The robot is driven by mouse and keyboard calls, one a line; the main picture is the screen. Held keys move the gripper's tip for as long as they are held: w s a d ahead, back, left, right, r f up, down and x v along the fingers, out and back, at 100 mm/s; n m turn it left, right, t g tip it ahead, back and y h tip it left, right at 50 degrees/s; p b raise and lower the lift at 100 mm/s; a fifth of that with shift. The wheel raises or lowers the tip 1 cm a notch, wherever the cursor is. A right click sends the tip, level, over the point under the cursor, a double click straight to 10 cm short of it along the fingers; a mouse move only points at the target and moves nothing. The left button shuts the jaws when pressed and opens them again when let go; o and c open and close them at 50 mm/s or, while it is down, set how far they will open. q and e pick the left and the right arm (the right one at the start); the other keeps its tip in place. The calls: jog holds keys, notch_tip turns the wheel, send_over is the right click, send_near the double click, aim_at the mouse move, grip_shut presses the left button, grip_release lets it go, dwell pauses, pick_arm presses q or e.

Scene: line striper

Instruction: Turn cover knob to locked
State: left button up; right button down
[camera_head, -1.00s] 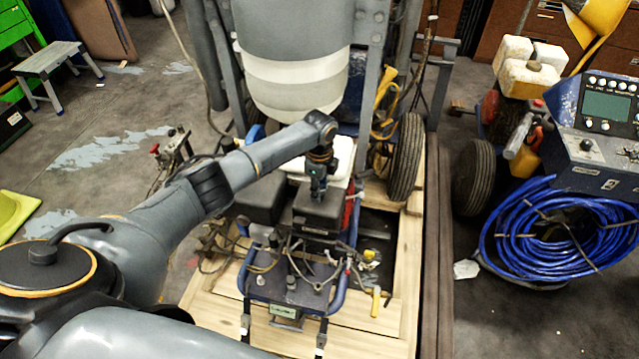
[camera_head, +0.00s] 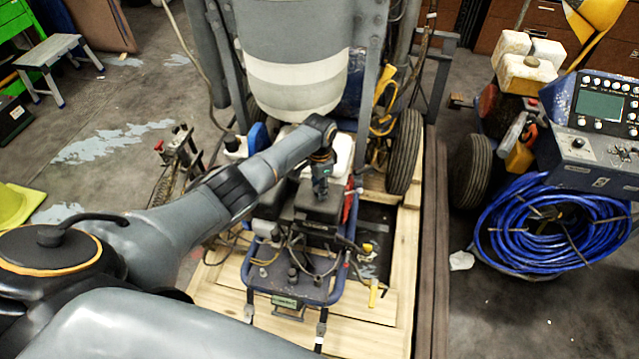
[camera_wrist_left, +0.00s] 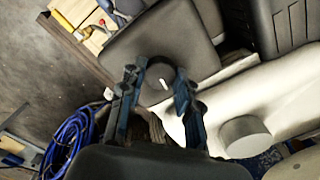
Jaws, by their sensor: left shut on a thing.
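The cover knob (camera_wrist_left: 160,82) is a dark round knob with a white mark, on top of a black box-shaped cover (camera_wrist_left: 200,50) in the left wrist view. My left gripper (camera_wrist_left: 158,80) has its two fingers on either side of the knob and is shut on it. In the head view, my left gripper (camera_head: 320,190) points down onto the black cover (camera_head: 318,208) of the line striper, and it hides the knob there. My right gripper is not in view.
A white tank with a grey cap (camera_wrist_left: 245,135) lies beside the cover. A black tire (camera_head: 404,152) stands right of the machine, and a wooden pallet (camera_head: 400,300) lies under it. A blue hose coil (camera_head: 550,230) is at the far right.

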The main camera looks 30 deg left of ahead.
pick_arm(q)
jog(key=shift+n, duration=0.6)
jog(key=o, duration=1.2)
jog(key=shift+c, duration=0.2)
notch_tip(320, 180, up, 12)
